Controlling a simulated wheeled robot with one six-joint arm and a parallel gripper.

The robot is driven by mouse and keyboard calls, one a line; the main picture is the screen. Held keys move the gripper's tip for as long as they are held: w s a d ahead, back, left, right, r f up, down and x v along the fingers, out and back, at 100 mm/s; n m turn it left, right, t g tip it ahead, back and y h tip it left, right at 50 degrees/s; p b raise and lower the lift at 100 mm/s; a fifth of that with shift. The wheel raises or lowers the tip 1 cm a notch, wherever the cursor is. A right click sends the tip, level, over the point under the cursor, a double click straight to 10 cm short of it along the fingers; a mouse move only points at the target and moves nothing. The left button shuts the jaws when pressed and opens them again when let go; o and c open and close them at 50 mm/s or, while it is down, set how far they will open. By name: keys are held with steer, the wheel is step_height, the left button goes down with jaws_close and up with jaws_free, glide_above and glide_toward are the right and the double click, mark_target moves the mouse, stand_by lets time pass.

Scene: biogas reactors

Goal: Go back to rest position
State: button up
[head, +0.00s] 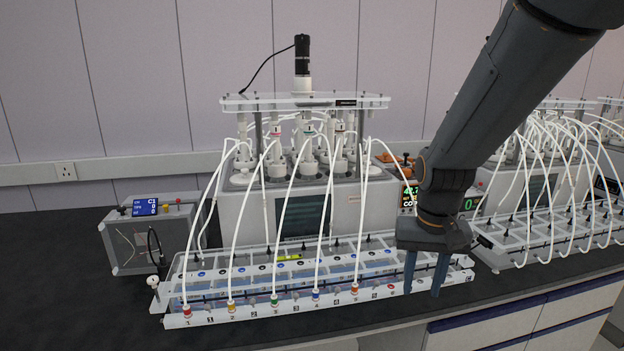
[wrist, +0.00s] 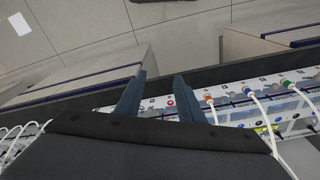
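My gripper (head: 426,272) points downward at the right end of the front rack (head: 250,308) in the head view. Its two dark fingers are apart, with nothing seen between them. In the wrist view my gripper (wrist: 157,98) also shows two spread fingers, over the numbered front edge of the rack (wrist: 232,96). A red cap (wrist: 171,102) shows between or just beyond the fingers there; I see no grip on it. My arm comes in from the upper right of the head view.
A reactor unit (head: 300,200) with white tubes stands behind the rack. A control box (head: 150,240) is at left. A second rack (head: 550,235) with tubes stands close to the right. The dark bench (head: 60,290) is bare at left. Cabinets (head: 520,320) are below the front edge.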

steer(key=s+a+f+n+b, duration=0.1)
steer(key=s+a+f+n, duration=0.1)
steer(key=s+f, duration=0.3)
steer(key=s+a, duration=0.1)
steer(key=s, duration=0.3)
steer(key=shift+a+f, duration=0.1)
stand_by(0.6)
